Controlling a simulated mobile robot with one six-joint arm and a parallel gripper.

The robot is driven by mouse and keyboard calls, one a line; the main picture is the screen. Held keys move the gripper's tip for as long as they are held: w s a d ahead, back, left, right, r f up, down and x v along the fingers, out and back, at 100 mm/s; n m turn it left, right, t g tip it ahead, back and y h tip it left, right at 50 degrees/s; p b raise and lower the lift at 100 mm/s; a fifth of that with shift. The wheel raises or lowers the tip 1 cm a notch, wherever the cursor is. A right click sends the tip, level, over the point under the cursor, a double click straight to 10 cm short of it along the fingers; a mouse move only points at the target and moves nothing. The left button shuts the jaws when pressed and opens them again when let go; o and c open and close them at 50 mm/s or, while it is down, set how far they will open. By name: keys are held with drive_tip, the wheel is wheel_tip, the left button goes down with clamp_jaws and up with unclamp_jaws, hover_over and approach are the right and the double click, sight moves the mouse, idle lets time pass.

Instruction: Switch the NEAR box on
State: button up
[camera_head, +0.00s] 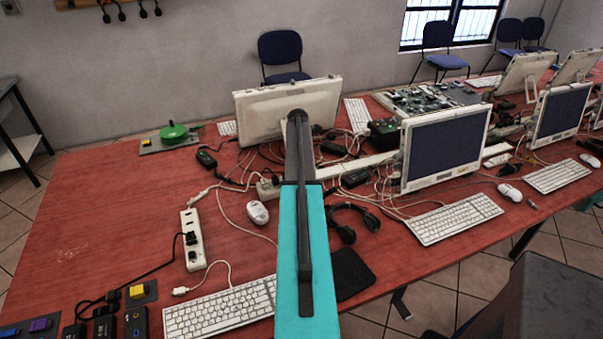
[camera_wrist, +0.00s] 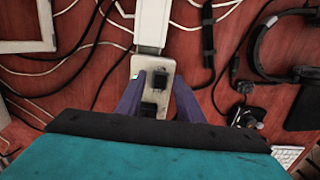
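Several dark boxes stand at the near left edge in the head view, one (camera_head: 136,323) with a small blue mark. Beside them, a grey plate carries a yellow block (camera_head: 137,291). No label shows, so I cannot tell which is the NEAR box. In the wrist view, my gripper (camera_wrist: 157,76) has its two purple fingers apart. Between and below them is a beige socket block (camera_wrist: 140,66) with two black parts on it and a small green light near the left finger. I cannot tell whether the fingers touch it. My arm hides the gripper in the head view.
A white power strip (camera_head: 193,238), a mouse (camera_head: 258,213), a keyboard (camera_head: 222,308) and headphones (camera_head: 347,233) lie around my arm. Loose cables cross the table. Monitors (camera_head: 443,150) stand behind. The left side of the red table (camera_head: 95,215) is mostly clear.

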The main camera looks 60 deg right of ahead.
wheel_tip(320, 180, up, 14)
drive_tip(key=b, duration=0.3)
drive_tip(key=shift+w+a+f+b, duration=0.25)
drive_tip(key=shift+w+a+b, duration=0.05)
drive_tip(key=shift+a, duration=0.05)
drive_tip(key=shift+s, duration=0.1)
idle(0.6)
